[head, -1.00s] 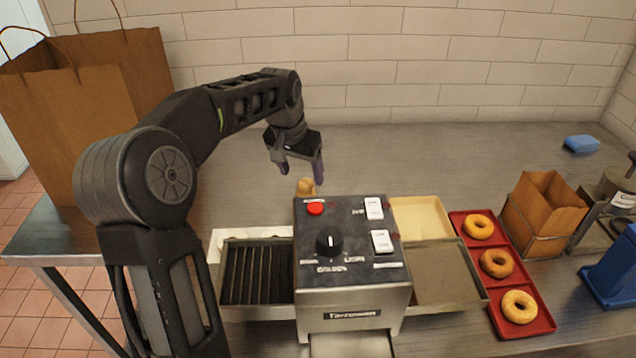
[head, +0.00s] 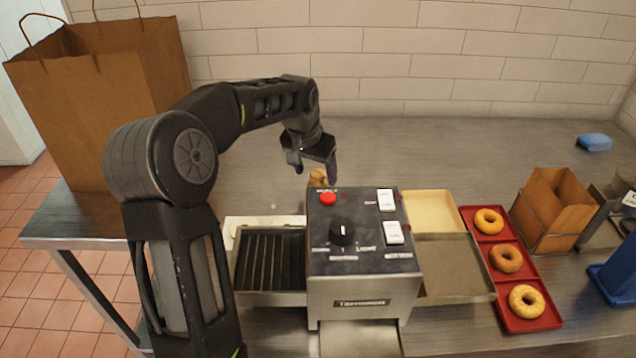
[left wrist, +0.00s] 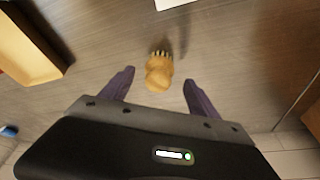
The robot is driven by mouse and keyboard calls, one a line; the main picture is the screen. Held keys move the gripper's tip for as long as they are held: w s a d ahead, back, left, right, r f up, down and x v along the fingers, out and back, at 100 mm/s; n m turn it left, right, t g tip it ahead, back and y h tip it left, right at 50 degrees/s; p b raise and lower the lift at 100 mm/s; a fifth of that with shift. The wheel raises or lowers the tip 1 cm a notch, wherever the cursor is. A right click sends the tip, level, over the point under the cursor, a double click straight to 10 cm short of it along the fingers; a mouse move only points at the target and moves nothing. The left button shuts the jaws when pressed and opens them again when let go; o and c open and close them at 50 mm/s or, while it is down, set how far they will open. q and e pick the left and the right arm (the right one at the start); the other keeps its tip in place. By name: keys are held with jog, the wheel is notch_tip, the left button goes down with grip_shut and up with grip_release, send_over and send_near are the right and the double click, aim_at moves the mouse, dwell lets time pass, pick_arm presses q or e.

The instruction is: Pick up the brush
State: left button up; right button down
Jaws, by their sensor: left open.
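The brush (left wrist: 158,73) has a tan, rounded wooden body with dark bristles at one end. It lies on the metal counter and shows in the left wrist view just beyond and between my open fingers. My right gripper is not in view.
The machine (head: 360,260) with a red button stands directly in front of the brush. A cream tray (head: 432,210) and a red tray (head: 513,277) of bagels lie right. A large paper bag (head: 95,100) stands left.

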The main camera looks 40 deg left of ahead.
aim_at(317, 174)
pick_arm(q)
jog(key=x, duration=0.4)
jog(key=shift+d+f+p, duration=0.1)
jog(key=shift+f+p, duration=0.1)
jog(key=shift+p, duration=0.2)
jog(key=c, duration=1.5)
jog(key=shift+o, duration=0.2)
jog(key=shift+r, duration=0.15)
notch_tip(317, 174, up, 10)
jog(key=shift+f+b, duration=0.1)
jog(key=shift+b, duration=0.45)
